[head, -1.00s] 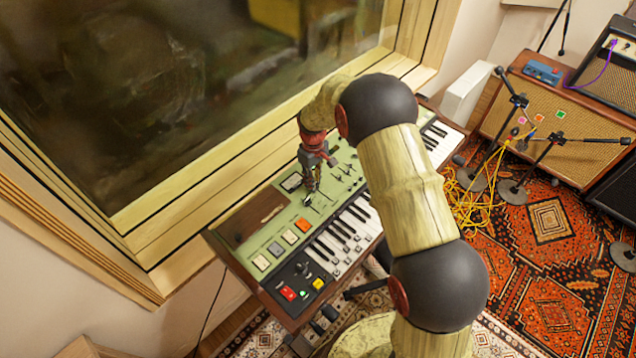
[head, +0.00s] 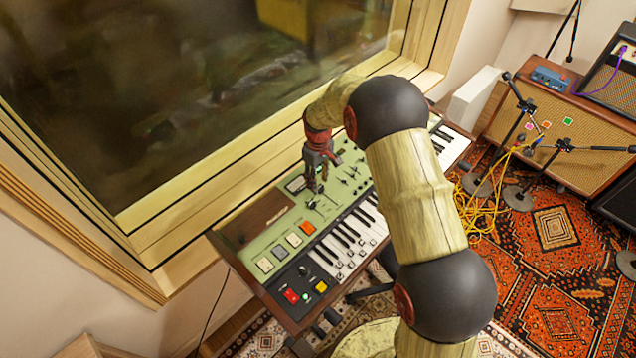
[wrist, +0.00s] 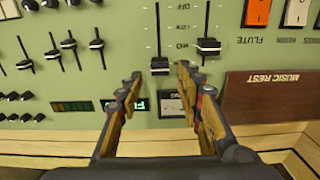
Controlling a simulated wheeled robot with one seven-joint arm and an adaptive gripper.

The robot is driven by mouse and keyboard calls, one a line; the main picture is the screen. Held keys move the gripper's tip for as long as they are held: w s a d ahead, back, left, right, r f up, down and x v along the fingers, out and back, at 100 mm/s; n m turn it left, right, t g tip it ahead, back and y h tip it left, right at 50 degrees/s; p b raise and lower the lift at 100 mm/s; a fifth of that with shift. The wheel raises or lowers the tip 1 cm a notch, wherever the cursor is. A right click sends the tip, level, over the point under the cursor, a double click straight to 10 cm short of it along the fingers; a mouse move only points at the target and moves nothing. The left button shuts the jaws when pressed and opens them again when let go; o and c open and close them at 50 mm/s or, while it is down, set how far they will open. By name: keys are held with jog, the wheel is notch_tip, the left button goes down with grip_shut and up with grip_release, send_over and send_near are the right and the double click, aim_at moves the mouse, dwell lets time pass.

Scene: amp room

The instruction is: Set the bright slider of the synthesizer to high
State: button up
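The synthesizer (head: 262,240) has a green panel above its piano keys. The wrist view shows its panel upside down, with a black slider cap (wrist: 160,62) in a vertical slot beside small printed scale words. A second slider (wrist: 208,46) is just right of it, and several more sliders (wrist: 96,43) stand to the left. Which one is labelled bright cannot be read. My gripper (wrist: 158,75) is open and empty, its two fingertips apart on either side of the first slider cap. In the head view my gripper (head: 317,190) is over the panel's middle; contact cannot be told.
Rocker switches (head: 293,239) lie left of the gripper, and a brown music rest (wrist: 272,96) is on the panel. A wooden window ledge (head: 190,222) runs behind the synthesizer. Amplifiers (head: 560,120) and microphone stands are at the right.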

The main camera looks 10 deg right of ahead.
notch_tip(320, 180, up, 10)
jog(key=shift+r, duration=0.2)
dwell(0.6)
jog(key=s+f+m, duration=0.1)
jog(key=s+m, duration=0.2)
jog(key=s, duration=0.3)
jog(key=s+d+r+m+t, duration=0.2)
jog(key=s+r, duration=0.9)
jog(key=s, duration=0.3)
jog(key=s+d+r+m+t, duration=0.1)
jog(key=s+d+r+t, duration=0.1)
jog(key=s+r, duration=1)
jog(key=shift+s+d+m+t, duration=0.4)
jog(key=shift+s+t, duration=0.4)
jog(key=shift+s, duration=0.95)
jog(key=shift+a, duration=0.1)
